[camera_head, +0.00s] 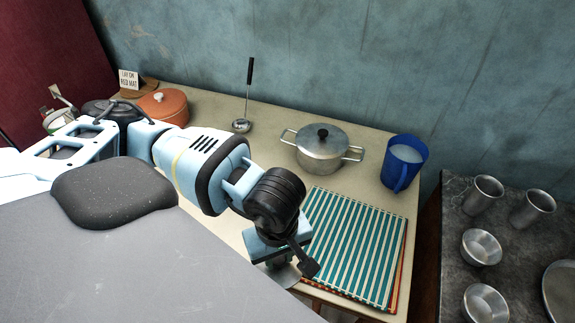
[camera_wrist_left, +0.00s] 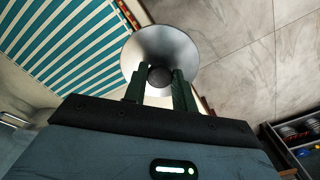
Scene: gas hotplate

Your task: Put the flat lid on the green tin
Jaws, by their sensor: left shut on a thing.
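My left gripper (camera_head: 277,262) is low over the front edge of the table, beside the striped mat. In the wrist view its two dark green fingers (camera_wrist_left: 160,88) are shut on the dark knob of a round silver flat lid (camera_wrist_left: 152,48). The rim of the lid (camera_head: 287,277) shows below the gripper in the head view. My right gripper is not in view.
A teal-striped mat (camera_head: 345,245) lies at the table's front right. Behind it stand a steel pot (camera_head: 322,150), a blue jug (camera_head: 403,165) and a ladle (camera_head: 242,125). An orange pot (camera_head: 163,106) and a sign (camera_head: 129,79) are at the back left. Metal cups (camera_head: 485,192) stand on a dark counter.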

